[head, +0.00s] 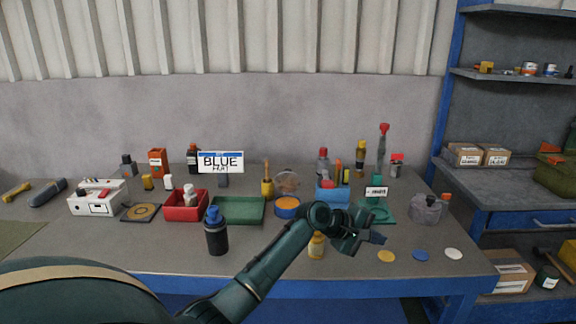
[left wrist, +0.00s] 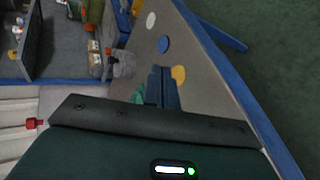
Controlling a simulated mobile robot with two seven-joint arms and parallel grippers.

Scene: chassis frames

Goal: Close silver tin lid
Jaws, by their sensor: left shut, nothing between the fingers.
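A round tin (head: 287,212) stands on the workbench near its middle, with an orange inside showing. A round greyish lid (head: 287,182) stands raised at its back edge, so the tin looks open. My left gripper (head: 378,238) is to the right of the tin and nearer the front edge, shut and empty. Its closed fingers show in the left wrist view (left wrist: 163,88), over the bench near the yellow disc. The tin is not visible in the left wrist view. My right gripper is in neither view.
A green tray (head: 238,222) and yellow funnel-like item (head: 267,188) stand left of the tin; a blue bin (head: 332,195) stands right. A dark blue bottle (head: 216,238) and yellow bottle (head: 317,246) stand in front. Yellow, blue and white discs (head: 420,255) lie at front right.

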